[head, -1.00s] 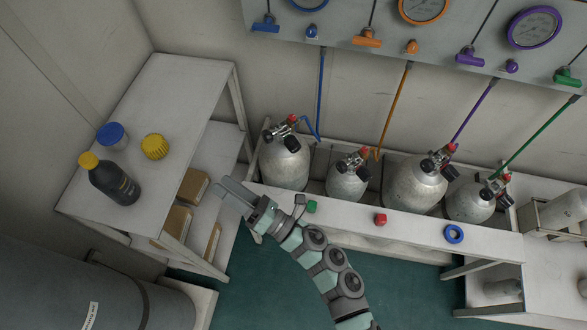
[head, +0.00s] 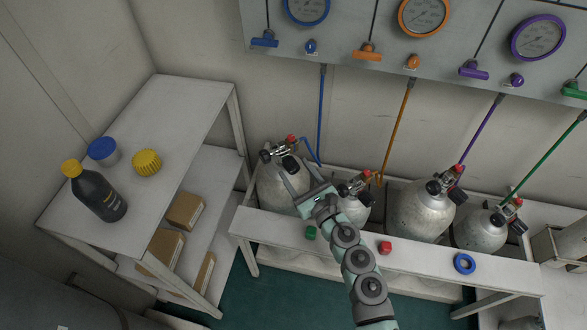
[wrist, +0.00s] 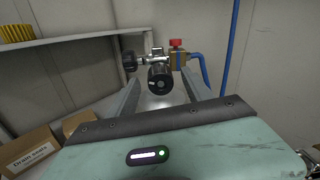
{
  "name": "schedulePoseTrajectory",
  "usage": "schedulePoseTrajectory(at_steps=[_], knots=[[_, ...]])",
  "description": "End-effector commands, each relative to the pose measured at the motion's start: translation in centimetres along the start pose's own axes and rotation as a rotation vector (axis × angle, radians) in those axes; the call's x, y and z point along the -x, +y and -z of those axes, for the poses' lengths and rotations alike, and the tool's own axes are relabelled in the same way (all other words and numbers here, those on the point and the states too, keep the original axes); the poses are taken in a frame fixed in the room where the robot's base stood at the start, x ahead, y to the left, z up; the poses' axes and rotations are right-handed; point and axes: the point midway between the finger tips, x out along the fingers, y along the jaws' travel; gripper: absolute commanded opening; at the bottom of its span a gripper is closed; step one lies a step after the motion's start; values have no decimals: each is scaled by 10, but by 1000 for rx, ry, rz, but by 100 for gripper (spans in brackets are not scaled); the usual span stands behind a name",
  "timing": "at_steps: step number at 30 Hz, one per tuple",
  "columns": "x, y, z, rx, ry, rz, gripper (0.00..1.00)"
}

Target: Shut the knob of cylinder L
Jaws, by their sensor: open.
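The leftmost grey cylinder (head: 270,189) stands in the rack with a blue hose at its valve; I cannot read a letter on it. Its valve has a black knob (head: 290,163) at the front, another black knob (head: 265,156) at the left and a small red knob (head: 291,139). My gripper (head: 292,172) is open at this valve, its fingers on either side of the front black knob. In the wrist view the front black knob (wrist: 160,77) appears between the fingertips, with the red knob (wrist: 176,43) behind to the right. I cannot tell whether the fingers touch it.
The second cylinder (head: 352,207) stands close to the right of my gripper. A green cap (head: 311,232), a red cap (head: 385,248) and a blue ring (head: 464,264) lie on the rack's front ledge. A shelf (head: 168,105) with a bottle stands left. The blue hose (head: 321,115) rises behind.

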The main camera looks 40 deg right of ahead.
Motion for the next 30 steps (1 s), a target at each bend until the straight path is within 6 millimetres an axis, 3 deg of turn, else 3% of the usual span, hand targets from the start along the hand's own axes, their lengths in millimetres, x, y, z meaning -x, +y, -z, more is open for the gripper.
schedulePoseTrajectory(at_steps=[6, 15, 30], knots=[[-16, 0, 2, -1, 3, 0, 59], [-18, 1, 2, -2, 2, -1, 58], [-18, 1, 1, -2, 1, -1, 17]])
